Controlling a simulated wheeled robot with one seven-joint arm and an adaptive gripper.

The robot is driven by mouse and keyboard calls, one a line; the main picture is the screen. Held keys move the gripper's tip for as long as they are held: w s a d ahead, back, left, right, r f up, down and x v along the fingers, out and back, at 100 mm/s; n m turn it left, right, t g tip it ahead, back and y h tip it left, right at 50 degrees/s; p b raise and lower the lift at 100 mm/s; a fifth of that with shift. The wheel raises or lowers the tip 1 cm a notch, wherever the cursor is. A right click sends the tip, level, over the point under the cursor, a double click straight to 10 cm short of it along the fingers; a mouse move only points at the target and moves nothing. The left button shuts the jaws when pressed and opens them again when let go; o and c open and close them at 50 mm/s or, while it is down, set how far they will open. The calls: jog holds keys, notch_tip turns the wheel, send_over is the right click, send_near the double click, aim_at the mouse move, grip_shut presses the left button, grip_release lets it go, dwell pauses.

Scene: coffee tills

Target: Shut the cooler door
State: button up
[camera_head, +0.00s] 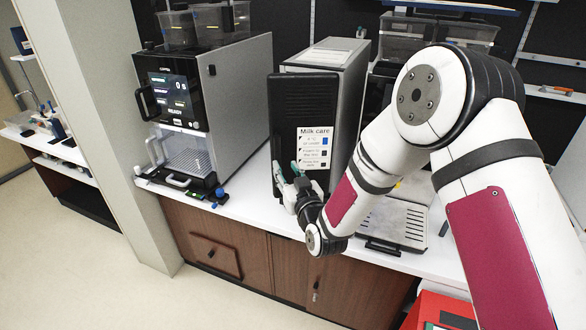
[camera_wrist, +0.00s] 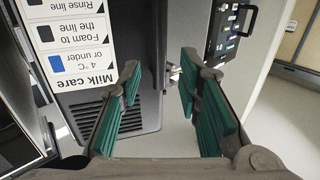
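The cooler (camera_head: 343,92) is a dark box with a pale top, standing on the white counter. Its dark front carries a white "Milk care" label (camera_head: 314,145), which appears upside down in the wrist view (camera_wrist: 75,45). My gripper (camera_head: 288,172) is low at the front left edge of the cooler. Its green-padded fingers are spread apart with nothing held between them. In the wrist view my gripper (camera_wrist: 158,95) shows the cooler's grille (camera_wrist: 137,112) behind the left finger and a small metal piece (camera_wrist: 174,74) beyond the gap.
A coffee machine (camera_head: 178,92) stands left of the cooler, with a narrow strip of white counter (camera_head: 240,200) between them. A drip tray (camera_head: 398,222) lies to the right, below my arm. Clear bins (camera_head: 402,38) stand at the back. Brown cabinets (camera_head: 225,240) are under the counter.

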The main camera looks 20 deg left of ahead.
aim_at(279, 156)
jog(key=b+x, duration=0.4)
jog(key=x, duration=0.4)
jog(key=shift+w+d+f+b, duration=0.1)
jog(key=shift+d+f+b, duration=0.05)
jog(key=shift+b, duration=0.15)
jog(key=shift+s, duration=0.25)
grip_shut()
jog(key=shift+w+a+r+b, duration=0.1)
jog(key=shift+w+a+b, duration=0.25)
jog(key=shift+w, duration=0.35)
jog(key=shift+w+a+r+b, duration=0.15)
jog(key=shift+w+a+b, duration=0.2)
jog(key=shift+w, duration=0.3)
jog(key=shift+w+a+r+b, duration=0.1)
jog(key=shift+w+a+b, duration=0.2)
jog(key=shift+w, duration=0.4)
jog(key=shift+w+a+f+b, duration=0.1)
jog(key=shift+w+a+b, duration=0.1)
jog(key=shift+w+b, duration=0.7)
jog(key=shift+w+a+b, duration=0.2)
jog(key=shift+w+b, duration=0.35)
jog(key=shift+w, duration=0.65)
jog(key=shift+o, duration=0.9)
grip_release()
jog(key=shift+s+d, duration=0.1)
jog(key=shift+s, duration=0.1)
